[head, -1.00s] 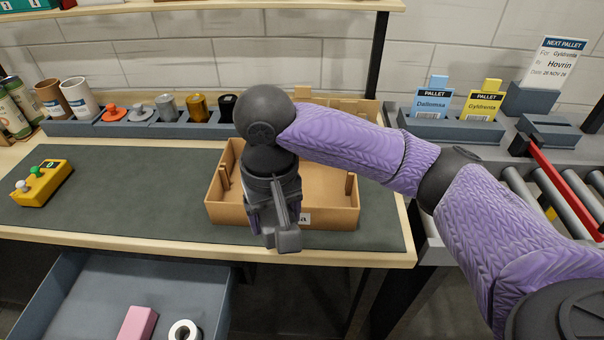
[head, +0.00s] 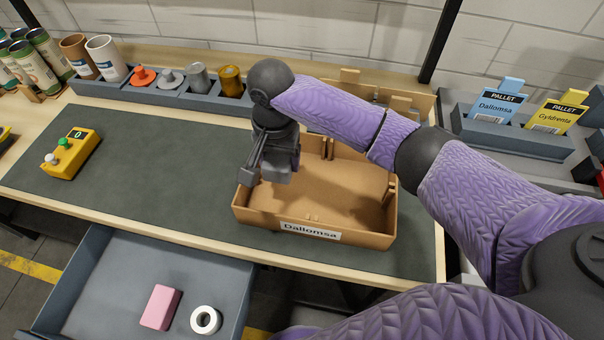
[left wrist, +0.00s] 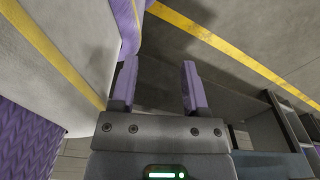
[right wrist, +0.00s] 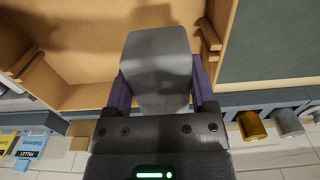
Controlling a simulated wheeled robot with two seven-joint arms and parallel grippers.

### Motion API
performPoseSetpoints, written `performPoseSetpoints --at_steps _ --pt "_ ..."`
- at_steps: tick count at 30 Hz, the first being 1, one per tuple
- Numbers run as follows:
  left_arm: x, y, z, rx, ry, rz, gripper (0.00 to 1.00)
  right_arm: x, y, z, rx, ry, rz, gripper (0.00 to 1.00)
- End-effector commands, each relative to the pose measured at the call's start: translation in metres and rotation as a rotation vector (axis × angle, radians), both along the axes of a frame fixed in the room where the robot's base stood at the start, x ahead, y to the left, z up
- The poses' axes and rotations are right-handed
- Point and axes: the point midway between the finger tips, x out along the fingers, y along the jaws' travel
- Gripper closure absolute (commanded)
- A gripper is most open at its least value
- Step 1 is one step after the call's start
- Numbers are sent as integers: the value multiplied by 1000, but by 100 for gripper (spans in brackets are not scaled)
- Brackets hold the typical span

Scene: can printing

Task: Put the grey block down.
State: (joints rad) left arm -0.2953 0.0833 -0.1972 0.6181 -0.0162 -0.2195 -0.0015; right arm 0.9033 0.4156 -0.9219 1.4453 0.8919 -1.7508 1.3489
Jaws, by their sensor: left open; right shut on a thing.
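My right gripper (right wrist: 158,85) is shut on the grey block (right wrist: 157,50), which sits between its two purple fingers in the right wrist view. In the head view my right gripper (head: 262,168) is over the left part of the open cardboard box (head: 285,229) labelled Dallomsa. There the block is hard to tell from the dark gripper. The right wrist view shows the box interior beyond the block, and I cannot tell how high the block is above it. My left gripper (left wrist: 160,82) is open and empty in the left wrist view, above the floor.
The green mat (head: 150,180) is clear left of the box. A yellow button device (head: 72,155) stands at its left. An open drawer (head: 115,280) holds a pink block (head: 160,307) and a white roll (head: 206,320). Stamps and cups stand in a rack (head: 165,95) behind.

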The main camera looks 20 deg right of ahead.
Motion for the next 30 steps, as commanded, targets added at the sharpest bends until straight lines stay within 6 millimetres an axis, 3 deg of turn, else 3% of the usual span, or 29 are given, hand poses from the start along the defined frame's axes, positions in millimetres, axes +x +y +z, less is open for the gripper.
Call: performPoseSetpoints --at_steps 1,9,21,22,25,30 --pt "-3 0 -8 1 7 1 41 0 0 -14 -2 3 1 83" --pt "-10 7 -29 11 23 -1 41 0 -1 -68 -2 0 1 83" --pt "-6 9 -27 12 12 -5 41 0 0 -73 0 -1 2 83" --pt "-6 9 -27 12 12 -5 41 0 0 -73 0 -1 2 22" --pt "-6 8 -27 10 12 -4 41 0 0 -73 0 -2 2 0" --pt "-7 7 -27 9 13 -2 41 0 0 -72 0 -2 2 0"
